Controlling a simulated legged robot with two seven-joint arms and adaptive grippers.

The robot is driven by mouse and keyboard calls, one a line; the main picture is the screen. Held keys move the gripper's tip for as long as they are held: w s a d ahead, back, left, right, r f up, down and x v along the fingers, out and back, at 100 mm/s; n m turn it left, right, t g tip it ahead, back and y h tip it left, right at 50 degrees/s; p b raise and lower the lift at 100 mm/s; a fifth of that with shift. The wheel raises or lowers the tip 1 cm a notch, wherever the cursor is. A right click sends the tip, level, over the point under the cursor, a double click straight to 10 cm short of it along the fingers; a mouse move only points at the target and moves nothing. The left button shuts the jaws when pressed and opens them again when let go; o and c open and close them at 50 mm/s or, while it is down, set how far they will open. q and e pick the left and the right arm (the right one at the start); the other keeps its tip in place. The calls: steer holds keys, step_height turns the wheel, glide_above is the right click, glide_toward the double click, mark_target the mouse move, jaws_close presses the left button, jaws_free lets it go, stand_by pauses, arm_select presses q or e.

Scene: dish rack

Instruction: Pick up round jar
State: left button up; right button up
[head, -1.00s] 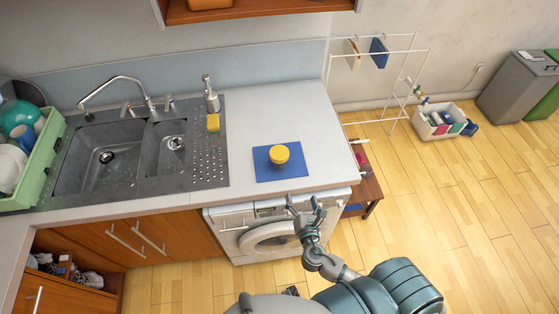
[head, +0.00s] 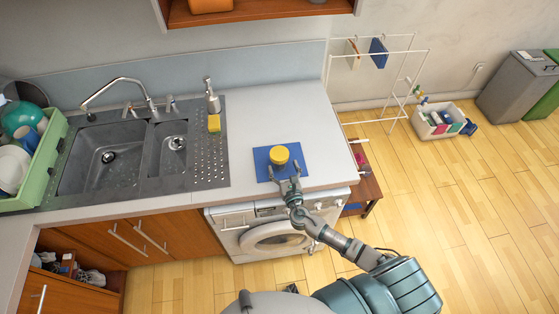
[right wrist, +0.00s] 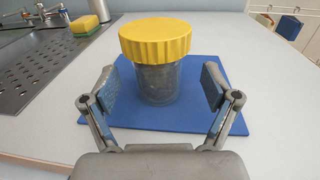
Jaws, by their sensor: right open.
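The round jar (head: 279,156) has a wide yellow lid and stands upright on a blue mat (head: 294,149) on the counter. In the right wrist view the jar (right wrist: 157,84) shows a clear body with dark contents under the ribbed lid. My right gripper (head: 285,181) is at the counter's front edge, just short of the jar. In the right wrist view its open fingers (right wrist: 160,90) point toward the jar, one on each side, with gaps between them and the jar body. My left gripper is not in view.
A sink (head: 112,155) with a tap is at the left, beside a green dish rack (head: 45,165) with dishes. A soap dispenser (head: 212,96) and a yellow-green sponge (head: 214,123) stand near the sink. The counter (head: 270,108) behind the mat is clear.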

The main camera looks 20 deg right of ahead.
mark_target(281, 165)
steer(key=w, duration=0.4)
steer(key=shift+w+d, duration=0.15)
steer(key=shift+w, duration=0.05)
steer(key=shift+s, duration=0.1)
steer(key=c, duration=1.4)
steer(key=shift+r, duration=0.1)
steer(key=shift+c, duration=0.4)
steer(key=shift+r, duration=0.15)
